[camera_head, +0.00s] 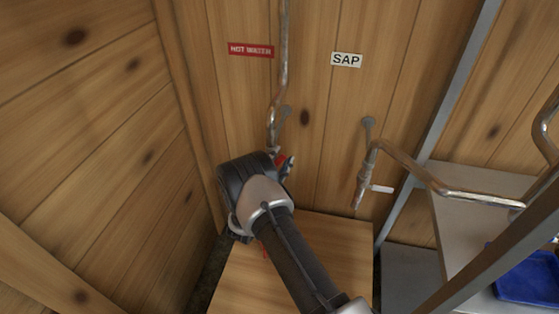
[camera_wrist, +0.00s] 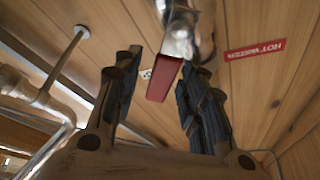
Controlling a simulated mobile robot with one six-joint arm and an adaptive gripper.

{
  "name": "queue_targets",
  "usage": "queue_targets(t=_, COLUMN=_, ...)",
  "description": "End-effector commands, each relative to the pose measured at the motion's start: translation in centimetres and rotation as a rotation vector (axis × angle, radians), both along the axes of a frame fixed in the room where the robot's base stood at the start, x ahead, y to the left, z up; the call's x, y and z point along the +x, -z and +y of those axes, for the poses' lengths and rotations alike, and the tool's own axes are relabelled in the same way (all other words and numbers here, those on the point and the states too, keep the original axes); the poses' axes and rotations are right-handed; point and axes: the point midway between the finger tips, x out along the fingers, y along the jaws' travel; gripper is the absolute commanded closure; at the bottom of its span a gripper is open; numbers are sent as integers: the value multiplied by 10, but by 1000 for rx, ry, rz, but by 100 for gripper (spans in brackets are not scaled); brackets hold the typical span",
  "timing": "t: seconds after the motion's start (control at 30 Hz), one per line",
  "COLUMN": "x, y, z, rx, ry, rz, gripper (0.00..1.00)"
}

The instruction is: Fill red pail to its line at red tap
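The red tap's lever (camera_wrist: 165,80) shows in the wrist view between my gripper's two fingers. My gripper (camera_wrist: 160,62) is open, with a visible gap on each side of the lever. The metal tap body (camera_wrist: 178,30) is just beyond the fingertips. In the head view a bit of the red lever (camera_head: 281,159) shows past my wrist, under the pipe (camera_head: 283,70) beside the HOT WATER sign (camera_head: 250,50). The red pail cannot be made out; a small red patch (camera_head: 265,250) shows beside my arm, too hidden to identify.
A second tap with a white lever (camera_head: 382,189) hangs right, under the SAP sign (camera_head: 346,60). A wooden surface (camera_head: 345,250) lies below the taps. A metal shelf (camera_head: 470,225) and blue tray (camera_head: 530,278) are at right. A plank wall (camera_head: 90,130) stands close on the left.

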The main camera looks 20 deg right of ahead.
Motion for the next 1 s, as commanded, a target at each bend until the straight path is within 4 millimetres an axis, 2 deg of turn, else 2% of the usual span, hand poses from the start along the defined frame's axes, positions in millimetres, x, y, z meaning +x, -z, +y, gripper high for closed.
queue_targets(t=0.27, x=-4, y=2, z=5, rx=0, ry=-1, rz=0, gripper=62)
queue_targets(t=0.73, x=-61, y=30, z=69, rx=0, ry=-5, rz=2, gripper=62)
queue_targets(t=1.0, x=-77, y=37, z=84, rx=-1, ry=0, rz=0, gripper=62)
